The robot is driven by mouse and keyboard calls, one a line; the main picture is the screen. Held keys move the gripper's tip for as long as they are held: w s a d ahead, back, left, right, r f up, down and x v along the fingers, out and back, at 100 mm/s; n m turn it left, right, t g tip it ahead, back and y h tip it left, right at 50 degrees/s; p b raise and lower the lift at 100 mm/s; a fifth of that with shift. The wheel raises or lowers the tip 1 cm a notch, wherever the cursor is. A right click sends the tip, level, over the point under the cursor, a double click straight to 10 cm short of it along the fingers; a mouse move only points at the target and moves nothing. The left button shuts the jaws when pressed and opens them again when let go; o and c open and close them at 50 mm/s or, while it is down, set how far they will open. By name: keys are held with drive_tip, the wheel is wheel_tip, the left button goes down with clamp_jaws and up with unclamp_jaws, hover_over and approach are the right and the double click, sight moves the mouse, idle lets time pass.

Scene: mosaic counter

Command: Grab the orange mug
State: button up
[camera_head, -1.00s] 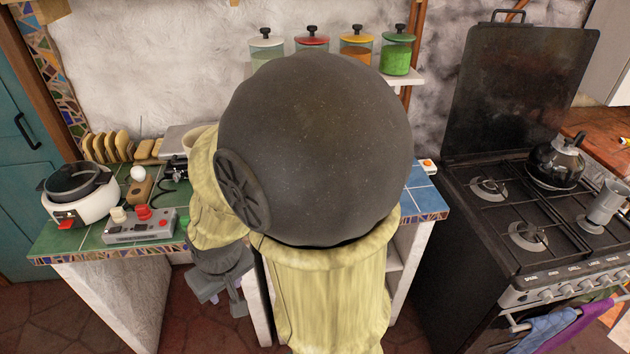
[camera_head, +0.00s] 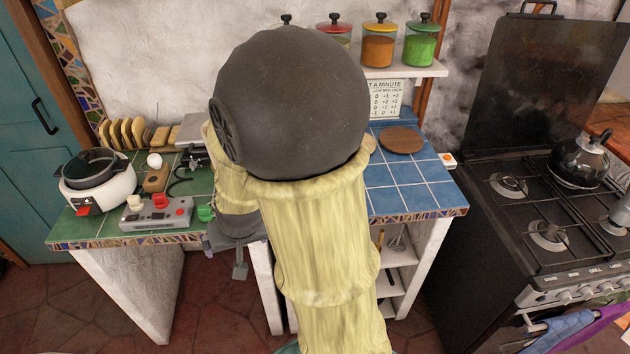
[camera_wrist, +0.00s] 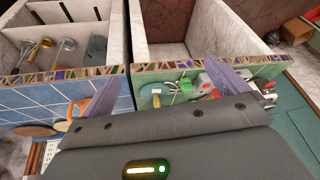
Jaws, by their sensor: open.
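No whole orange mug shows in the head view; my arm covers the middle of the counter. In the wrist view, a curved orange piece (camera_wrist: 84,107) shows beside the left finger, over the blue tiles. It may be part of the orange mug, but most of it is hidden by the finger and gripper body. My gripper (camera_wrist: 163,72) is open, its two grey-violet fingers wide apart, with nothing held between them. In the head view, a finger of my gripper (camera_head: 240,262) hangs by the counter's front edge, below the green-tiled part.
The blue-tiled counter (camera_head: 405,200) holds a round wooden board (camera_head: 402,139). On the green tiles stand a white cooker (camera_head: 97,188), a grey control box (camera_head: 155,215) and a green item (camera_head: 206,213). Jars line a shelf (camera_head: 400,70). The stove (camera_head: 530,220) is right.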

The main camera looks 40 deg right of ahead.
drive_tip(key=w+d+f+m+t+h, duration=0.25)
drive_tip(key=w+d+m, duration=0.2)
drive_tip(key=w, duration=0.25)
drive_tip(key=w+d+r+m+g+h, duration=0.1)
drive_tip(key=d+m+h, duration=0.4)
drive_tip(key=d+h, duration=0.5)
drive_tip(key=w+d+r, duration=0.1)
drive_tip(key=d+r, duration=0.1)
drive_tip(key=d, duration=0.2)
drive_tip(key=shift+w+d+m, duration=0.15)
drive_tip(key=shift+d+m, duration=0.15)
drive_tip(key=shift+m, duration=0.05)
drive_tip(key=shift+g, duration=0.25)
drive_tip(key=p+x, duration=0.1)
drive_tip(key=x, duration=1)
drive_tip(key=shift+w+d+f, duration=0.2)
drive_tip(key=shift+f, duration=0.1)
drive_tip(key=p+x, duration=0.1)
drive_tip(key=x, duration=0.4)
drive_tip(key=shift+w+d+f, duration=0.15)
drive_tip(key=shift+d, duration=0.2)
